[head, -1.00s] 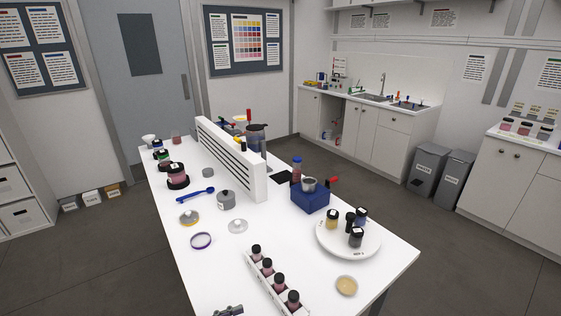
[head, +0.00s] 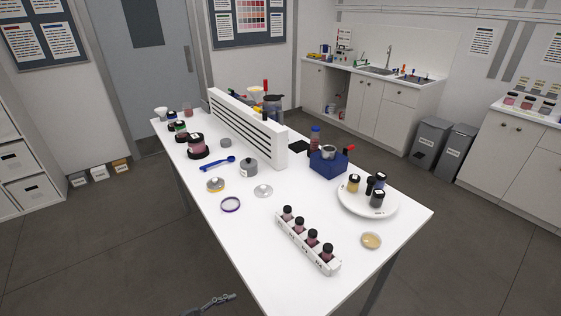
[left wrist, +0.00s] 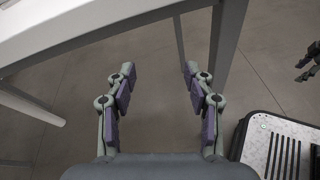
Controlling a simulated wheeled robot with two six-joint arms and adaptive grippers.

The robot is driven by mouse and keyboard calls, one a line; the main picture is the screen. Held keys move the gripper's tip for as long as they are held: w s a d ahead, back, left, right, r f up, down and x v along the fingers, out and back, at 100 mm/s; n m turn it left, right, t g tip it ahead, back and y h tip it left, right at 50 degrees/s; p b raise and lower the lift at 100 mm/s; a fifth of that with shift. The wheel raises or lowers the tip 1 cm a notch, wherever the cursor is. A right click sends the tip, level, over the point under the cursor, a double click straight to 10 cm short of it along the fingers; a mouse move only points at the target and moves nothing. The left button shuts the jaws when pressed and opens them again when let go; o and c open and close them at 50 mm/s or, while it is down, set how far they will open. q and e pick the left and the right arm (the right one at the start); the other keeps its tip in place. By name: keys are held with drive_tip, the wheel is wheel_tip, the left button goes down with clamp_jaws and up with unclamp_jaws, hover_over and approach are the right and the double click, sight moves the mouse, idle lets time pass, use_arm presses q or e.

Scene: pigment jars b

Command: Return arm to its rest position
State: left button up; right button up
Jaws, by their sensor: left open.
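My left gripper (left wrist: 159,85) is open and empty in the left wrist view. Its two fingers stand wide apart over the bare floor. The underside edge and legs of the white table show beyond and beside it. In the head view, part of my left gripper (head: 208,303) shows at the bottom edge, over the floor to the left of the table's near part, apart from the table. Part of what appears to be my right gripper (left wrist: 310,62) shows at the right edge of the left wrist view, too cut off to tell its state.
The white table (head: 255,265) bears a rack of jars (head: 310,246), a round plate (head: 350,207), a blue block (head: 327,166) and a slotted divider (head: 276,150). A table leg (left wrist: 228,40) stands close beyond my left gripper. The floor (head: 90,250) left of the table is clear.

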use_arm(q)
drive_tip(key=s+a+f+m+g+y, duration=0.1)
drive_tip(key=s+a+f+m+y, duration=0.2)
drive_tip(key=f, duration=0.5)
drive_tip(key=s+a+f+m+g+y, duration=0.1)
drive_tip(key=s+a+f+y, duration=0.2)
drive_tip(key=f, duration=0.5)
drive_tip(key=s+a+f+m+g+y, duration=0.1)
drive_tip(key=s+a+f+m+y, duration=0.15)
drive_tip(key=s+a+f, duration=0.4)
drive_tip(key=s+a+f+m+g+y, duration=0.1)
drive_tip(key=s+f+m+y, duration=0.1)
drive_tip(key=s+f+m, duration=0.4)
drive_tip(key=s+f+m+g+y, duration=0.2)
drive_tip(key=s+f+m, duration=0.5)
drive_tip(key=s, duration=0.6)
drive_tip(key=m, duration=0.2)
drive_tip(key=shift+s+a+m, duration=0.3)
drive_tip(key=shift+a+m, duration=0.05)
use_arm(e)
drive_tip(key=shift+s+a, duration=0.25)
drive_tip(key=shift+a, duration=0.15)
